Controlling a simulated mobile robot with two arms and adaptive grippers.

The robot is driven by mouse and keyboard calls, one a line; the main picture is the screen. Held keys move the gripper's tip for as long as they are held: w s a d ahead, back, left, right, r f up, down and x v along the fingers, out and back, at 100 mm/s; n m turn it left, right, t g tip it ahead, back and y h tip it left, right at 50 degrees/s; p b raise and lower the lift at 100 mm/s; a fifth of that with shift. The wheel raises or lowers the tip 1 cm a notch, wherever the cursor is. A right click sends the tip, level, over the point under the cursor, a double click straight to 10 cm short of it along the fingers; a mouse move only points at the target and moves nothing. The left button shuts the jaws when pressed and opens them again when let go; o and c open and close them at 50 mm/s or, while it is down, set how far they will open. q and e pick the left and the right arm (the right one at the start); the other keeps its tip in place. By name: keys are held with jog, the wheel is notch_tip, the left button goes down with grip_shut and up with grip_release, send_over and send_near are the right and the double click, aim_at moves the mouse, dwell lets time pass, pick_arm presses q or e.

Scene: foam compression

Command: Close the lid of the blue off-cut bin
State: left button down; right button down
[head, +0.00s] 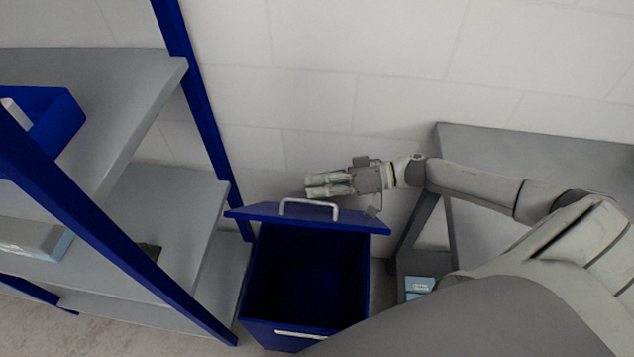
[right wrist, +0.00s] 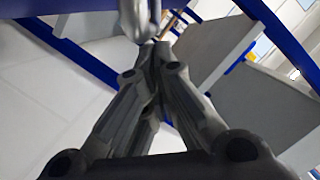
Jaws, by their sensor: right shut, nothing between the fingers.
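The blue off-cut bin (head: 306,282) stands on the floor below me, its top open and its inside dark and looking empty. Its blue lid (head: 345,219) stands raised at the back edge, seen nearly edge-on, with a pale bar handle (head: 309,205). My right gripper (head: 308,186) is just behind and above the lid, its fingers pointing left, shut and empty. In the right wrist view the shut fingertips (right wrist: 152,45) are close to the pale handle (right wrist: 138,18) and the blue lid edge (right wrist: 70,8); I cannot tell whether they touch. My left gripper is not in view.
A blue-framed shelf rack (head: 190,100) with grey shelves stands left of the bin and holds a blue tray (head: 58,125). A grey table (head: 500,139) stands at the right under my right arm. A white wall (head: 330,90) is behind. Small light-blue items (head: 420,284) lie right of the bin.

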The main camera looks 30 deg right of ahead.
aim_at(315, 218)
jog(key=shift+n, duration=0.5)
jog(key=s+a+f+p, duration=0.1)
jog(key=s+a, duration=0.1)
jog(key=s, duration=0.1)
jog(key=shift+a+f+p, duration=0.1)
jog(key=shift+f+p, duration=0.25)
jog(key=shift+s+a+f+h, duration=0.25)
jog(key=shift+s+h, duration=0.05)
